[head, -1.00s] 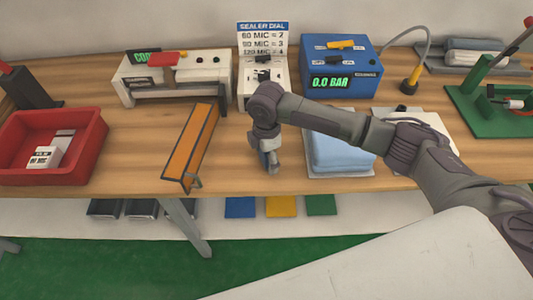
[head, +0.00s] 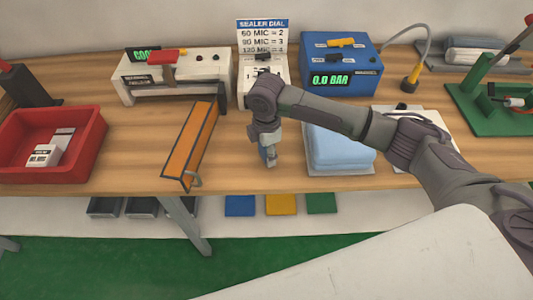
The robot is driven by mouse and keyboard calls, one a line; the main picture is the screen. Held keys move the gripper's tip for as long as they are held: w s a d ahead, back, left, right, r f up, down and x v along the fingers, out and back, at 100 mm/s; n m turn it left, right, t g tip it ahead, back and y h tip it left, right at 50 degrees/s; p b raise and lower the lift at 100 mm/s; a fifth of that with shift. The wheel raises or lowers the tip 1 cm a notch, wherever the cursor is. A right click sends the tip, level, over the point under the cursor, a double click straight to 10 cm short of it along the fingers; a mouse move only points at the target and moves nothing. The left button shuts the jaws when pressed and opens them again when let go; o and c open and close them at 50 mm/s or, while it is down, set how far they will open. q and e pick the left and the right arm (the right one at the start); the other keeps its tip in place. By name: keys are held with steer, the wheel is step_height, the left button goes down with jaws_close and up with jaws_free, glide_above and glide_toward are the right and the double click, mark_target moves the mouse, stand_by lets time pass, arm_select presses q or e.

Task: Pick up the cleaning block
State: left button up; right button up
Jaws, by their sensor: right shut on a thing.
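My right gripper (head: 269,158) points down over the front part of the wooden bench, between the orange-topped bar and the blue folded mattress. It is shut on a small block, taken as the cleaning block (head: 263,153). Only a narrow bluish edge of the block shows beside the fingers; the rest is hidden by the gripper. I cannot tell whether the block touches the bench top. My left gripper is not in view.
An orange bar with a handle (head: 192,145) lies left of the gripper. The blue folded mattress (head: 340,150) is on the right. A red bin (head: 95,145) stands at far left. The sealer dial box (head: 246,92) and blue pressure box (head: 365,62) stand behind.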

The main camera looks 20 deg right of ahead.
steer(key=r, duration=0.3)
steer(key=shift+d, duration=0.2)
steer(key=s+d+r+b, duration=0.2)
steer(key=s+d+r, duration=0.45)
steer(key=d, duration=0.35)
steer(key=s+a+r+m, duration=0.2)
steer(key=s+a+m, duration=0.4)
steer(key=m, duration=1.3)
steer(key=shift+s+a, duration=0.2)
steer(key=shift+s, duration=0.35)
steer(key=shift+r+p, duration=0.1)
steer(key=shift+p, duration=0.2)
